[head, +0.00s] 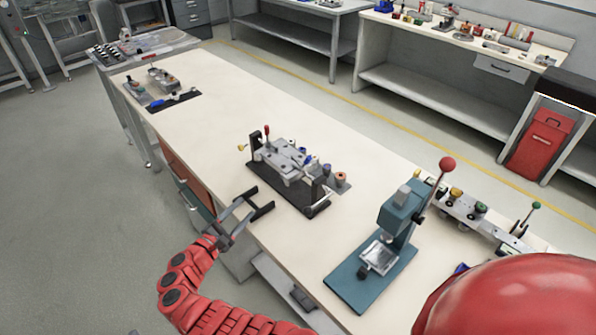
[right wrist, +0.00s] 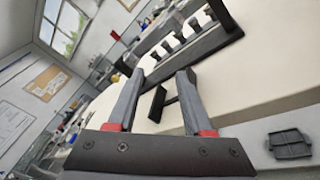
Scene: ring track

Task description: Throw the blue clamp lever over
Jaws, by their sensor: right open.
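A fixture on a dark base (head: 318,208) stands on the long pale bench, with grey clamp parts on top. A small blue part (head: 327,169) shows near its right end; it looks like the blue clamp lever, but its exact position is too small to tell. A red-knobbed lever (head: 267,130) stands upright at the fixture's left end. My right gripper (head: 262,199) is open and empty at the bench's near edge, in front of and apart from the fixture. My left gripper is not in view.
A teal press (head: 345,283) with a red ball handle stands to the right. A rail with coloured knobs (head: 470,212) lies behind it. Another small fixture (head: 165,80) sits at the bench's far left. The bench top (head: 215,120) between the fixtures is clear.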

